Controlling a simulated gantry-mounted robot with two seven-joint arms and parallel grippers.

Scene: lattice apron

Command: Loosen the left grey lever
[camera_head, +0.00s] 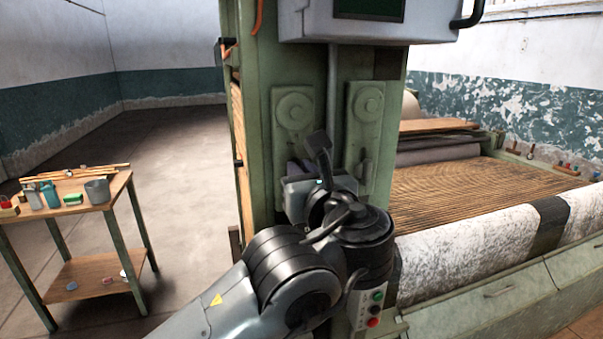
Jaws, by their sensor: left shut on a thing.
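Two upright green plates with round bosses are on the green machine column: a left plate (293,112) and a right plate (366,104). A small lever-like part (366,172) shows low on the right plate. My left gripper (298,172) is at the lower end of the left plate, where the left grey lever sits, and is shut on it. My own wrist and hand cover the fingertips and most of that lever, so its angle cannot be told. My right gripper is out of view.
A grey control box (360,22) overhangs the plates. A push-button panel (370,310) is beside my forearm. A white fabric roll (480,245) lies along the machine at right. A wooden side table (75,212) with cups and small items stands left; the floor between is clear.

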